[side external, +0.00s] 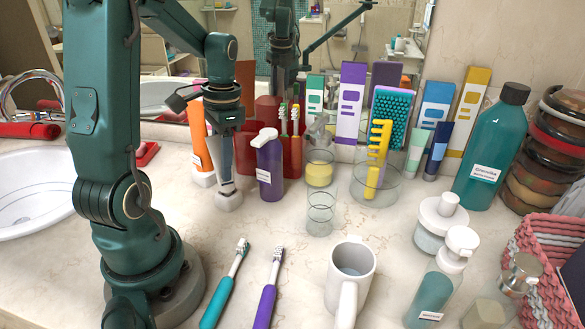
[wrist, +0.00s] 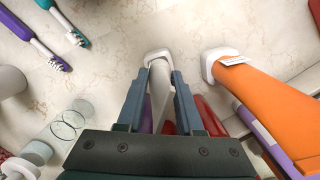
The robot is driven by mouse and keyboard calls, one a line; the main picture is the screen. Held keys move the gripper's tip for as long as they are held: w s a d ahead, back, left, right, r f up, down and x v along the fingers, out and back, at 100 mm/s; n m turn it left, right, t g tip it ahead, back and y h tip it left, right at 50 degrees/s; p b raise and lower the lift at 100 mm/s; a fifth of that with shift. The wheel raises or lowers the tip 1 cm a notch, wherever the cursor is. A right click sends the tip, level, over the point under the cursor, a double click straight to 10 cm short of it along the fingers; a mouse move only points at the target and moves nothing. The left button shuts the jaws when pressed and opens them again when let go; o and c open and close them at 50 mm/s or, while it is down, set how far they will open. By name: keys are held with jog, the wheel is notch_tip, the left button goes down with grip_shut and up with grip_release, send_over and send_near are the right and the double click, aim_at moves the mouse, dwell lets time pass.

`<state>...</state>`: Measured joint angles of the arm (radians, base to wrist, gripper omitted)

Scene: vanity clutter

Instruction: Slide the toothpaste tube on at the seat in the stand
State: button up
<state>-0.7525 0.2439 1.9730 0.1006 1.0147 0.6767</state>
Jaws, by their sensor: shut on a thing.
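My gripper (wrist: 161,80) is shut on a slim pale upright item (wrist: 159,92), which I take to be the toothpaste tube; the fingers hide much of it. The white foot also shows past the fingertips in the wrist view (wrist: 157,55). I cannot tell whether the foot belongs to the held item or is a seat. An orange tube (side external: 202,145) stands close by on the left in a white base (side external: 204,179); it also shows in the wrist view (wrist: 265,95).
A purple pump bottle (side external: 270,168) stands just right of my gripper. Red holders (side external: 292,160) with toothbrushes stand behind. Two toothbrushes (side external: 225,285) (side external: 268,290) lie in front. Glasses (side external: 320,212), a mug (side external: 350,280) and bottles crowd the right. Some counter is bare in front of my gripper.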

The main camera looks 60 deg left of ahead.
jog(key=shift+f, duration=0.6)
jog(key=o, duration=0.9)
jog(key=shift+w+r, duration=0.2)
jog(key=shift+r, duration=1.1)
jog(key=shift+w+r, duration=0.15)
jog(key=shift+r, duration=1.1)
jog(key=shift+s, duration=0.1)
